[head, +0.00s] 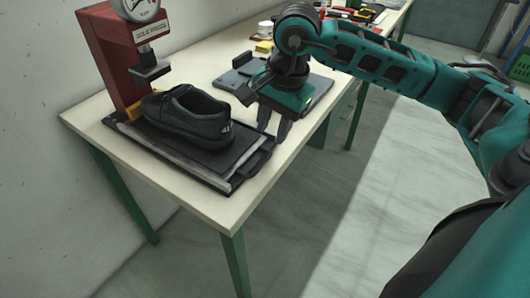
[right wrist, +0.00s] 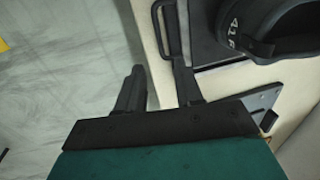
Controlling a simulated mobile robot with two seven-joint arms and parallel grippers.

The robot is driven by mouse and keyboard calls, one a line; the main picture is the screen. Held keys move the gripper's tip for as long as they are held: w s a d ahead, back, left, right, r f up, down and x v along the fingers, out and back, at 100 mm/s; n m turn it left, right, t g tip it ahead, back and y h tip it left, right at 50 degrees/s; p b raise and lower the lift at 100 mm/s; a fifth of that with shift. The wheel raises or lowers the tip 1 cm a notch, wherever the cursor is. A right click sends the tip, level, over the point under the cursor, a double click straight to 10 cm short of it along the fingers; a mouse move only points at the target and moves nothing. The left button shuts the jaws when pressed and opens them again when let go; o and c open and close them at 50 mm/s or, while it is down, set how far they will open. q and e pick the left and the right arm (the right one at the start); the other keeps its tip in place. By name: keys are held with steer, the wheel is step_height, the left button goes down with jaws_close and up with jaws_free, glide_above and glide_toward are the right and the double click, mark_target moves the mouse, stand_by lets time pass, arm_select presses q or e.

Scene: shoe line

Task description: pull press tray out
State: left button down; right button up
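The red press (head: 115,55) stands at the far left of the table, with a dial on top and a dark pressing head above the shoe's toe end. The dark press tray (head: 225,183) lies at its foot and reaches toward the table's front edge. A black shoe (head: 188,115) rests on it. The tray's handle (head: 262,155) is on its right end; the handle also shows in the right wrist view (right wrist: 158,35). My right gripper (head: 272,133) is open beside the handle, fingers pointing down. In the wrist view its right finger overlaps the handle's near end. Contact is unclear. My left gripper is out of view.
A dark flat plate with a device (head: 238,82) lies behind my right gripper. Small items and tools (head: 352,14) are farther back on the table (head: 85,115). Open floor (head: 330,215) lies in front of the table's edge.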

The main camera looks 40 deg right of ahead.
mark_target(264, 160)
steer(key=f, duration=0.2)
steer(key=w+f, duration=0.1)
steer(key=f, duration=0.5)
steer(key=shift+w+a+f, duration=0.2)
steer(key=shift+w+a, duration=0.05)
steer(key=shift+a, duration=0.1)
jaws_close()
stand_by(0.9)
